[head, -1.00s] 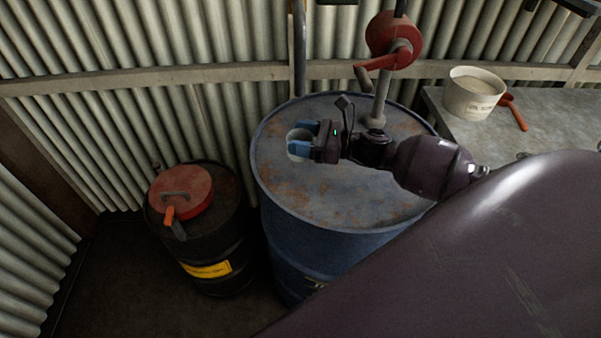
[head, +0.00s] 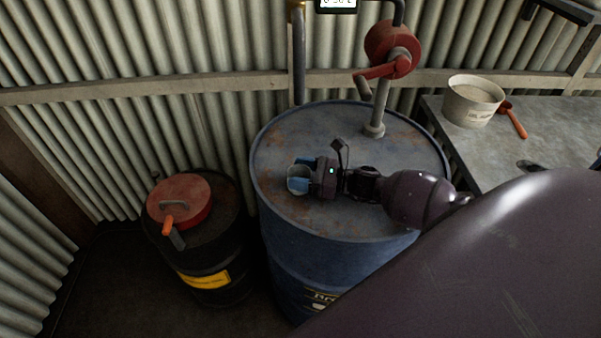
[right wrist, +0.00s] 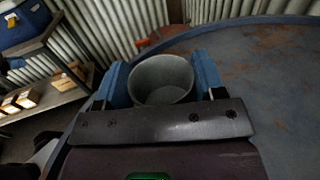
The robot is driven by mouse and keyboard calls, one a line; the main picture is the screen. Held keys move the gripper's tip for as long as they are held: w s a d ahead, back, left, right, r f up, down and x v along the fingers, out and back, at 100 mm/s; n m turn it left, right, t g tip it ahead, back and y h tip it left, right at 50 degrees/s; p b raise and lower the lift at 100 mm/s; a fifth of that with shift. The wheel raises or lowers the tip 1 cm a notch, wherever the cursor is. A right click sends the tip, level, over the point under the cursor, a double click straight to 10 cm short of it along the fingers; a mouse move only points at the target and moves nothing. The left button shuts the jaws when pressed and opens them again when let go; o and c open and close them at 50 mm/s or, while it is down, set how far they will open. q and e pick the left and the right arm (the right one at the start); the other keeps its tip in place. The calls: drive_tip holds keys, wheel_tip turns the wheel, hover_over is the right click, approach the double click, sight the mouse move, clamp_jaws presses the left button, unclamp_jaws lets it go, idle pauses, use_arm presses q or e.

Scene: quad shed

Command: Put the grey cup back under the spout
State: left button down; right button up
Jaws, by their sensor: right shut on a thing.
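The grey cup (head: 298,184) is between the blue fingers of my right gripper (head: 301,176), over the left part of the blue drum's top (head: 285,135). In the right wrist view the cup (right wrist: 161,79) stands between both fingertips (right wrist: 163,84), its open mouth showing and its inside looking empty. I cannot tell whether its base touches the drum. A red hand pump (head: 391,48) with a crank rises from the drum's back right. I cannot clearly make out its spout. My left gripper is not in view.
A black drum (head: 213,262) carrying a red lidded can (head: 181,198) stands at the left. A bench (head: 545,145) at the right holds a white tub (head: 473,101) and an orange-handled tool (head: 515,120). A vertical pipe (head: 298,60) runs along the corrugated wall. The drum top's left side is mostly clear.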

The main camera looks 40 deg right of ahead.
drive_tip(key=shift+f, duration=0.1)
drive_tip(key=o, duration=0.9)
drive_tip(key=shift+r, duration=0.2)
drive_tip(key=b+v, duration=0.1)
drive_tip(key=v, duration=0.9)
drive_tip(key=shift+s+d, duration=0.15)
drive_tip(key=shift+s, duration=0.1)
drive_tip(key=shift+s+d, duration=0.5)
